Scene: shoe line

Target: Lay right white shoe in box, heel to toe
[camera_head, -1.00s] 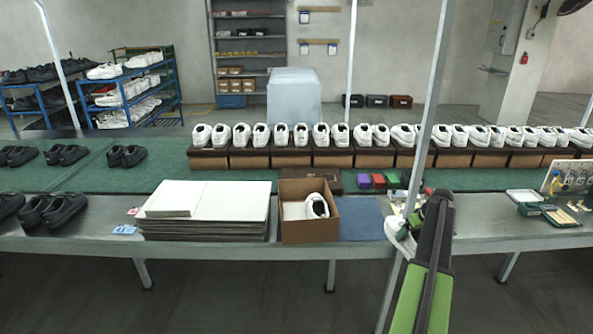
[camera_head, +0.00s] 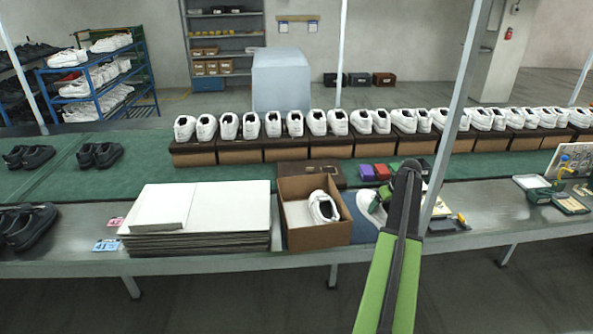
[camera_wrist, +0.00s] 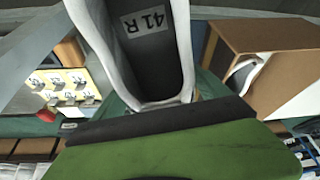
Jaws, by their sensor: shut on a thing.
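The held white shoe (camera_head: 368,206) shows partly to the left of my arm, just right of the box. In the wrist view the shoe (camera_wrist: 160,50) fills the top centre, and its insole reads "41 R". My gripper (camera_wrist: 165,108) is shut on it at the near end; in the head view my arm hides the grip. The open brown box (camera_head: 318,237) stands on the bench with another white shoe (camera_head: 322,207) in its right part. The box also shows at the right of the wrist view (camera_wrist: 262,45). The held shoe is outside the box.
A stack of white sheets (camera_head: 230,212) lies left of the box. A blue mat (camera_head: 358,232) is under the held shoe's area. Small coloured packs (camera_head: 383,171) and a brown lid (camera_head: 295,173) lie behind. A slanting post (camera_head: 452,125) stands close right of my arm.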

